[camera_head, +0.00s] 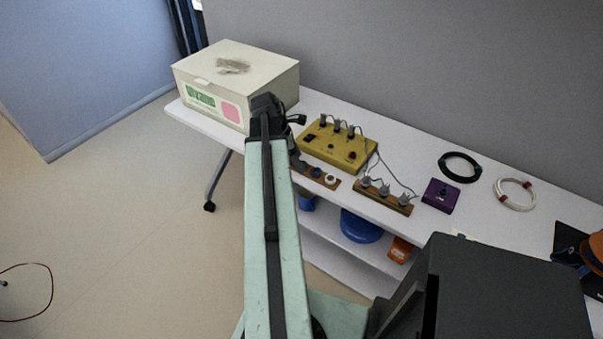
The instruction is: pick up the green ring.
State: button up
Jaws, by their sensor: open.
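My pale green arm rises through the middle of the picture and ends in a black joint in front of the white box. My gripper cannot be made out; it seems hidden behind the arm. The arm also covers part of the table.
A white box (205,75) stands at the table's left end. A yellow panel (337,148), wooden strips with knobs (384,197) and a purple box (441,195) are on the white table (405,150). A blue round thing (360,228) is on the lower shelf.

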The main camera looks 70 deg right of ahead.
jog(key=shift+x, duration=0.85)
jog(key=shift+w+r, duration=0.1)
jog(key=shift+r, duration=0.05)
jog(key=c, duration=1.1)
jog(key=shift+r, duration=0.1)
notch_tip(320, 180, up, 10)
jog(key=p, duration=1)
